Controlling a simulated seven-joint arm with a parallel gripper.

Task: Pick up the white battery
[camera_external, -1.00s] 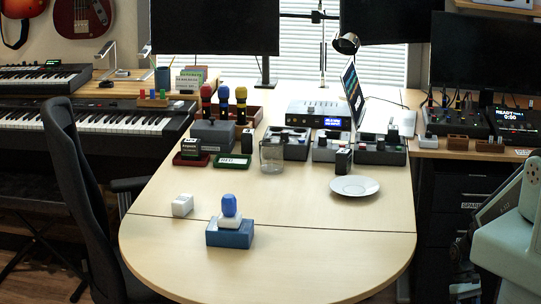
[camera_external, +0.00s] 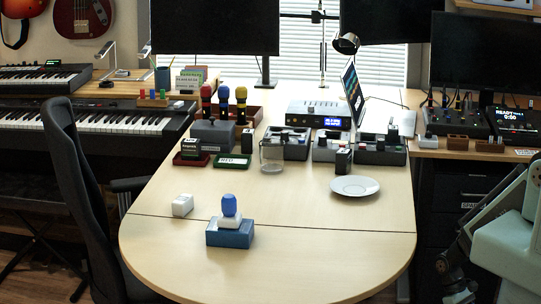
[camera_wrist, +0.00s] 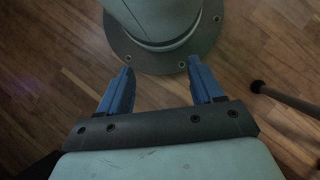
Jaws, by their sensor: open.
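A small white block (camera_external: 182,205), which looks like the white battery, sits on the front left of the wooden table (camera_external: 300,262) in the external view. A blue block (camera_external: 230,235) with a white piece and a rounded blue knob on top stands to its right. In the wrist view my gripper (camera_wrist: 159,66) has its two blue fingers wide apart with nothing between them. It points at the wood floor and my base, away from the table's objects. The white block is not in the wrist view.
A white saucer (camera_external: 354,187) and a glass jar (camera_external: 271,157) stand farther back, before a row of dark docks (camera_external: 380,152). A small dark box (camera_external: 342,161) is near the saucer. A black chair (camera_external: 78,190) borders the table's left. The front right tabletop is clear.

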